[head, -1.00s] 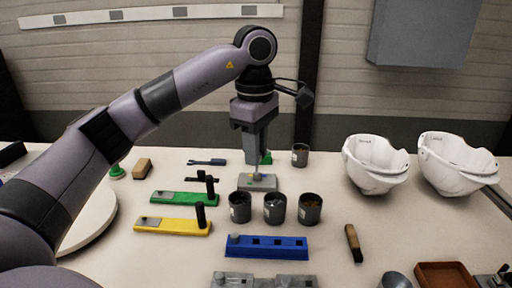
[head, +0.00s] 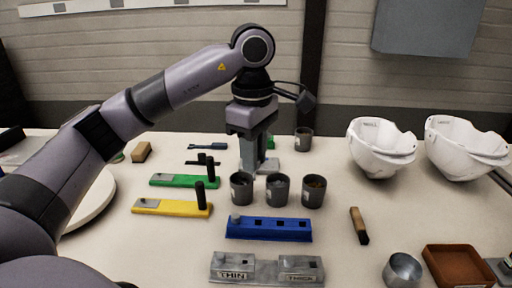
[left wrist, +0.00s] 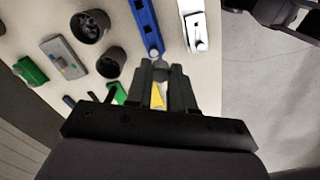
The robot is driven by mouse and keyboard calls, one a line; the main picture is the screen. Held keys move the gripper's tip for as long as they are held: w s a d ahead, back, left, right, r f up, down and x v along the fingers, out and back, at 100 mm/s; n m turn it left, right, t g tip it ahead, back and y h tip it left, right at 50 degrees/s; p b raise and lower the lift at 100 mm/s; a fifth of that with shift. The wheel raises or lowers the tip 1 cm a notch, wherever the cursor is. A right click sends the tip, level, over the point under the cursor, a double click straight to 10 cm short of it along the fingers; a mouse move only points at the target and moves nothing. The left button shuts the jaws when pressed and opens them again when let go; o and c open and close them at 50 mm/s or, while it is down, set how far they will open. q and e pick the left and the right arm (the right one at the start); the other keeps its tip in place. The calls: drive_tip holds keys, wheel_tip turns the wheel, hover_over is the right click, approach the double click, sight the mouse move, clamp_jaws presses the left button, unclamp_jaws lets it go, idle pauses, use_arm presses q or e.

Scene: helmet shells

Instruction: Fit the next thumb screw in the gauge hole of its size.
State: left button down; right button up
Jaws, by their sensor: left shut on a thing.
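My left gripper (head: 248,172) points down behind the dark cups, in front of and left of a small grey plate (head: 272,167). In the left wrist view its fingers (left wrist: 161,68) are shut on a small grey piece, apparently a thumb screw, mostly hidden between them. The grey gauge block (head: 266,269), marked THIN and THICK, lies at the front. A small stud stands at its left end; a dark hole shows at its right end. The blue bar (head: 268,229) has a grey knob at its left end and several dark square holes. My right gripper is out of view.
Three dark cups (head: 278,189) stand in a row between gripper and blue bar. Yellow (head: 172,208) and green (head: 184,181) bars with black posts lie left. White helmet shells (head: 380,148), a brush (head: 359,225) and a brown tray (head: 459,267) are right.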

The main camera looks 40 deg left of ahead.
use_arm(q)
drive_tip(key=shift+s+d+f+b, duration=0.1)
drive_tip(key=shift+s+f+b, duration=0.2)
drive_tip(key=shift+f, duration=0.2)
drive_tip(key=shift+s+d+f+b, duration=0.1)
drive_tip(key=shift+s+f+b, duration=0.05)
drive_tip(key=shift+f+b, duration=0.3)
drive_tip(key=s+d+f+b, duration=0.2)
drive_tip(key=s+f+b, duration=0.4)
drive_tip(key=f+b, duration=0.3)
wheel_tip(320, 180, down, 2)
drive_tip(key=shift+s+d+f+b, duration=0.1)
drive_tip(key=shift+s+d+b, duration=0.15)
drive_tip(key=shift+s+b, duration=0.05)
drive_tip(key=shift+f+b, duration=0.6)
drive_tip(key=shift+f+b, duration=0.35)
drive_tip(key=shift+f, duration=0.05)
idle(0.5)
idle(0.5)
